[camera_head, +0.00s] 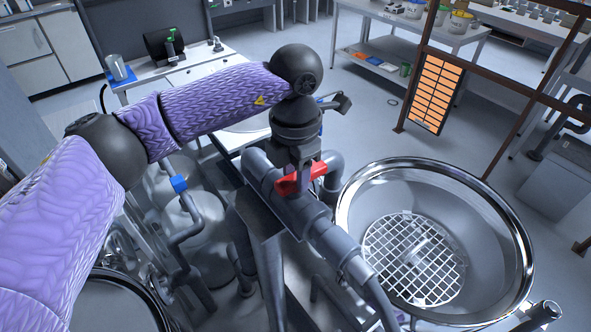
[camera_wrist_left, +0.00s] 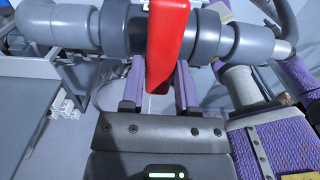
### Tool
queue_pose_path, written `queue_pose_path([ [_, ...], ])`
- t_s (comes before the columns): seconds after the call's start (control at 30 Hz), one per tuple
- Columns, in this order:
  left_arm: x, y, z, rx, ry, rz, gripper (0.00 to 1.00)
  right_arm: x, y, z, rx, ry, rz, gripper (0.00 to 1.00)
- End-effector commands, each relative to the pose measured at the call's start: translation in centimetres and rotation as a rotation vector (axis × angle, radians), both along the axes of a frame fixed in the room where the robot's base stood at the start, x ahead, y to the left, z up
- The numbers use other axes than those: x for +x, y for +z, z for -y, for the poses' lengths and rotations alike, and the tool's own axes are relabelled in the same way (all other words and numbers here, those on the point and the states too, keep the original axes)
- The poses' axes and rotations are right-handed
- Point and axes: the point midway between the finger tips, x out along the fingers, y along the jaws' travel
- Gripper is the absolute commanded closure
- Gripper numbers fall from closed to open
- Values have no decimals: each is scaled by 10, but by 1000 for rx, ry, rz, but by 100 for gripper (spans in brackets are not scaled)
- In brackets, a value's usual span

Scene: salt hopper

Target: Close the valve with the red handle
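The red valve handle (camera_head: 301,178) sits on a grey pipe valve (camera_head: 308,207) left of the large steel hopper. It lies crosswise to the pipe in the head view. My left gripper (camera_head: 304,161) is right above it, pointing down. In the left wrist view the red handle (camera_wrist_left: 167,40) runs between the two purple fingers of my left gripper (camera_wrist_left: 160,75). The fingers are apart, one on each side, with narrow gaps seeming to show beside the handle. The fingertips are partly hidden in the head view. My right gripper is in neither view.
The round steel hopper (camera_head: 506,228) with a white grid (camera_head: 414,257) stands close at the right. A pipe with a blue valve handle (camera_head: 179,183) is at the lower left. A white table (camera_head: 201,65) stands behind my arm.

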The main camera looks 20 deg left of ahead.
Motion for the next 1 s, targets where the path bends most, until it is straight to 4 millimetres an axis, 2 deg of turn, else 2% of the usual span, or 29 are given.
queue_pose_path([
  [0.03,0,1,0,-1,0,3,51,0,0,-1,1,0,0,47],
  [0.13,0,1,0,0,0,1,30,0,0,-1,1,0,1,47],
  [0.17,0,1,0,0,0,1,26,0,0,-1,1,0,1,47],
  [0.47,0,4,0,0,1,1,26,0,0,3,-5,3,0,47],
  [0.57,1,22,0,0,1,4,26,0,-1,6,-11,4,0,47],
  [0.8,1,82,0,0,1,4,26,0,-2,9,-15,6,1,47],
  [0.9,0,95,0,1,1,2,26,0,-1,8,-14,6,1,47],
  [1.0,0,100,0,0,0,0,26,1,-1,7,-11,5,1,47],
])
